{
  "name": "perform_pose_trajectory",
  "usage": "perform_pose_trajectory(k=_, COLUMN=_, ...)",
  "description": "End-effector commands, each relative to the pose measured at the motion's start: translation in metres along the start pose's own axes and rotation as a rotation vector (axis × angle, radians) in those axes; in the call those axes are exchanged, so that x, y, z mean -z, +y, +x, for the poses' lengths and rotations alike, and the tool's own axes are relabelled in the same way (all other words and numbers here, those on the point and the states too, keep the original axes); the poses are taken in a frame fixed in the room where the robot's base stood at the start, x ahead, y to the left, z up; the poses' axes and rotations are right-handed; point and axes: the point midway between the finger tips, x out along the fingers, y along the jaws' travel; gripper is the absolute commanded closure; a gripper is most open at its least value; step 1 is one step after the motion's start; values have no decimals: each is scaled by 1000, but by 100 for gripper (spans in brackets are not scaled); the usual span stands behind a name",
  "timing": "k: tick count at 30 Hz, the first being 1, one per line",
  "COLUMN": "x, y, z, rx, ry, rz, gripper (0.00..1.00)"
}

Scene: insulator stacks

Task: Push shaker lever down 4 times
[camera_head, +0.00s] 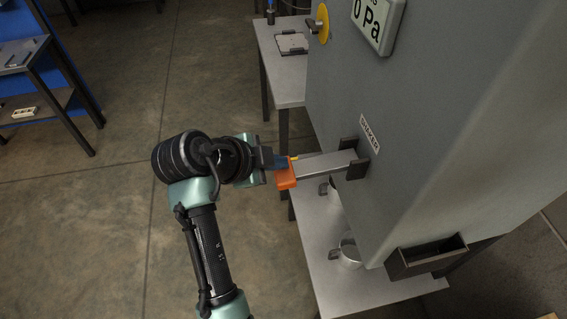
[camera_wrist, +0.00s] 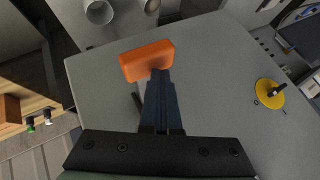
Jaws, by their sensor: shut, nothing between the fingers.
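The shaker lever is a grey bar (camera_head: 323,165) with an orange end (camera_head: 287,178). It sticks out from the grey cabinet between two dark brackets, below the SHAKER label (camera_head: 370,133). My gripper (camera_head: 286,161) is shut and empty, with its dark blue fingers at the orange end. In the wrist view, the shut fingertips (camera_wrist: 159,74) overlap the lower edge of the orange end (camera_wrist: 147,60). I cannot tell whether they touch it. The grey bar is mostly hidden in the wrist view.
The grey cabinet (camera_head: 455,130) fills the right side, with a pressure display (camera_head: 377,22) and a yellow disc (camera_head: 323,23) with a knob. A dark open bin (camera_head: 428,256) juts from its lower part. A metal cup (camera_head: 347,255) stands on the low table (camera_head: 375,292).

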Motion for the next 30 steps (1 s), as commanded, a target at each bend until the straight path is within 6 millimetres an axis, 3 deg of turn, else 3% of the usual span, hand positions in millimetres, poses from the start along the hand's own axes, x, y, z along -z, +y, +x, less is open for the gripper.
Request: perform_pose_trajectory(k=30, x=-7, y=8, z=10, rx=-5, ry=-1, rz=-2, gripper=100)
